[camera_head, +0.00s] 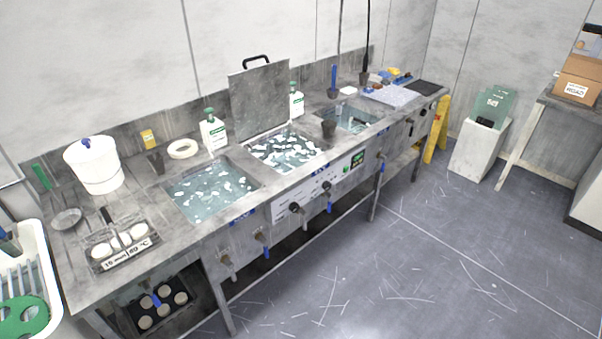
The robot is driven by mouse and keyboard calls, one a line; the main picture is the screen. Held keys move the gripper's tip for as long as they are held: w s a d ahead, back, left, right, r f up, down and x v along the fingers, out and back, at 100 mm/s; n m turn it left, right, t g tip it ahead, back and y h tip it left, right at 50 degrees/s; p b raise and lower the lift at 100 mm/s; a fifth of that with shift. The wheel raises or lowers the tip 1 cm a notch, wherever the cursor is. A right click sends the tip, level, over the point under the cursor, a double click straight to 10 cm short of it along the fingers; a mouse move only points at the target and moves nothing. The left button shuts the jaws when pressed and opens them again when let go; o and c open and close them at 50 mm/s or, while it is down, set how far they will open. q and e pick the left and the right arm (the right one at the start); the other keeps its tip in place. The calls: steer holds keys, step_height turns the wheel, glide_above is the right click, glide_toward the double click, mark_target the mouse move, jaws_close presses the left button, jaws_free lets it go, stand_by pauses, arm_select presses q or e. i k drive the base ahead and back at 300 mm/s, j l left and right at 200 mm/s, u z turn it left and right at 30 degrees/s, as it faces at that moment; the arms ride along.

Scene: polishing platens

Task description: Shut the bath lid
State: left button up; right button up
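The bath lid (260,100) is a grey metal plate with a black handle (256,59) on its upper edge. It stands upright, open, at the back edge of the middle bath (287,150). The bath's water surface is exposed and covered with white floating pieces. Neither of my grippers shows in the head view.
White bottles (213,130) stand on both sides of the lid. A dark cup (328,129) stands by the bath's right edge. Other baths lie left (211,190) and right (352,117). A white bucket (93,165) stands at left. The floor (400,270) before the bench is clear.

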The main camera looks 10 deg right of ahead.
mark_target(260, 95)
steer(key=i+l+u, duration=0.3)
steer(key=u, duration=0.2)
steer(key=i+l+u, duration=0.3)
steer(key=u, duration=0.15)
steer(key=l, duration=0.1)
